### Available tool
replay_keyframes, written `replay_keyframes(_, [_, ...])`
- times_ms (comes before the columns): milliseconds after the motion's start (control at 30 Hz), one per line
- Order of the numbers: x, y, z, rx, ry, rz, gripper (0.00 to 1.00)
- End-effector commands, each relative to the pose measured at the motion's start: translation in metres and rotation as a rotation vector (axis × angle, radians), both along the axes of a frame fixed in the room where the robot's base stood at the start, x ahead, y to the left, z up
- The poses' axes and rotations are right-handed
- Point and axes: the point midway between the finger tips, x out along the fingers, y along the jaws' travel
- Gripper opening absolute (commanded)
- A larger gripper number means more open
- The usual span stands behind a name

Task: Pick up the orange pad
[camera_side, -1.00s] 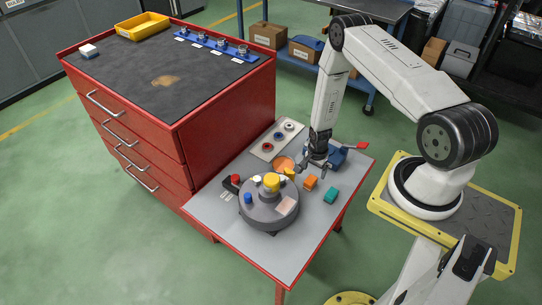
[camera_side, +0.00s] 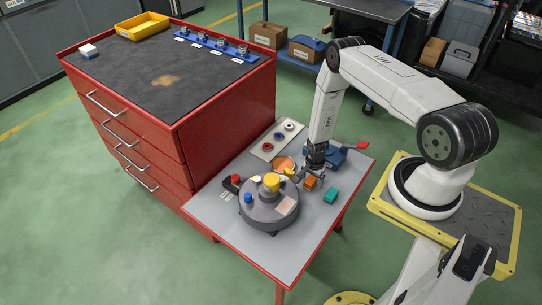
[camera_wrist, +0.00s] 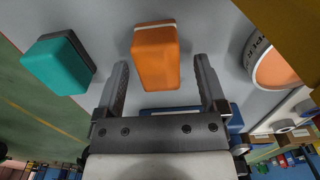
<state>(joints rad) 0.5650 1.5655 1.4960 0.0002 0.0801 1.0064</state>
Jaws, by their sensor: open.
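The orange pad (camera_side: 310,183) is a small block on the grey side table, right of the round grey fixture. In the wrist view the orange pad (camera_wrist: 156,57) lies ahead of and between my two fingers, with clear gaps on both sides. My gripper (camera_side: 315,174) is just above the pad and partly overlaps it in the side view. In the wrist view my gripper (camera_wrist: 162,82) is open and holds nothing. I cannot tell the exact height of the fingertips above the pad.
A teal block (camera_side: 331,195) sits close to the right of the pad. The round grey fixture (camera_side: 256,213) with coloured knobs stands to the left. A blue vise (camera_side: 336,155) with a red handle and an orange round dish (camera_side: 284,164) are behind.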

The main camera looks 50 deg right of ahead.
Motion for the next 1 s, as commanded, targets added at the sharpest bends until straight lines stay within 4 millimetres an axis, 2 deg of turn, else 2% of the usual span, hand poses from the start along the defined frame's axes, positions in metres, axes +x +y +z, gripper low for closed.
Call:
replay_keyframes(533, [0.0,-0.0001,-0.0016,0.0,0.0,0.0,0.91])
replay_keyframes(567, [0.0,-0.0001,-0.0016,0.0,0.0,0.0,0.88])
replay_keyframes(833, [0.0,-0.0001,-0.0016,0.0,0.0,0.0,0.02])
replay_keyframes(1000, [0.0001,-0.0001,-0.0015,0.0,0.0,0.0,0.0])
